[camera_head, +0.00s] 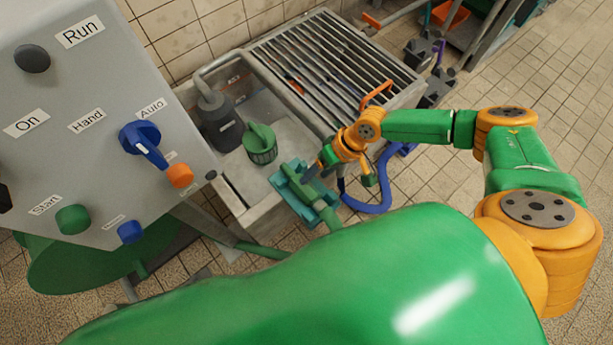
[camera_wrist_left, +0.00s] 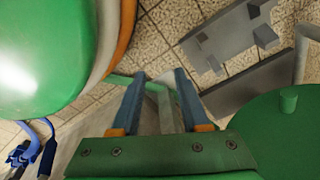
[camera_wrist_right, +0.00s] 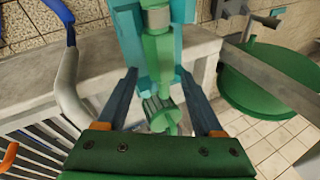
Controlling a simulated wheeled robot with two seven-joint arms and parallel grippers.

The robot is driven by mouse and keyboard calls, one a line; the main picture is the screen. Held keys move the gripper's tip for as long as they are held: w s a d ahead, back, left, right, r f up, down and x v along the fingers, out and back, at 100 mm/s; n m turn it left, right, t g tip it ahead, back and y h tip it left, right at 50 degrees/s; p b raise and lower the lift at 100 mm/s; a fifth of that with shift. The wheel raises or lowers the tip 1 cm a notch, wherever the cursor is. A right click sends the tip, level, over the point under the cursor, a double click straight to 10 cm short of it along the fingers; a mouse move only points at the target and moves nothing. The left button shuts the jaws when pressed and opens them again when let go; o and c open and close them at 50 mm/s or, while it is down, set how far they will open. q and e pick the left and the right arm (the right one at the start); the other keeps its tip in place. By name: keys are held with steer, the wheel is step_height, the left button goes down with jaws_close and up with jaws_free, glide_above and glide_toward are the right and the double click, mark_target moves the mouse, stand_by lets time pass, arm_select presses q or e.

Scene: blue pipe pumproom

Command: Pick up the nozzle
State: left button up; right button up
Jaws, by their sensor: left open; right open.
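A blue hose (camera_head: 372,207) loops over the floor beside the basin. A blue-purple piece (camera_head: 404,149) at its far end may be the nozzle, partly behind my right arm. In the left wrist view a blue nozzle-like piece (camera_wrist_left: 22,155) lies on the tiles at the lower left. My right gripper (camera_head: 318,167) is open above the teal block (camera_head: 291,192) at the basin edge. In the right wrist view its open jaws (camera_wrist_right: 160,78) are either side of the teal and green parts; contact is unclear. My left gripper (camera_wrist_left: 159,78) is open and empty, hidden in the head view.
The grey control panel (camera_head: 90,130) stands close on the left. The basin (camera_head: 235,180) holds a green strainer-like part (camera_head: 260,143) and a dark grey pump-like part (camera_head: 217,120). A metal grate (camera_head: 335,65) lies behind. Tiled floor (camera_head: 540,80) is clear at the upper right.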

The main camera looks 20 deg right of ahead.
mark_target(302, 187)
steer(key=b+x, duration=0.2)
steer(key=x, duration=0.3)
steer(key=shift+w+f+b, duration=0.1)
steer(key=shift+w+b, duration=0.05)
steer(key=shift+b, duration=0.2)
steer(key=shift+a+f, duration=0.2)
steer(key=shift+f, duration=0.1)
arm_select(q)
steer(key=shift+w+d, duration=1.1)
steer(key=shift+w, duration=0.05)
arm_select(e)
steer(key=shift+r, duration=0.1)
jaws_close()
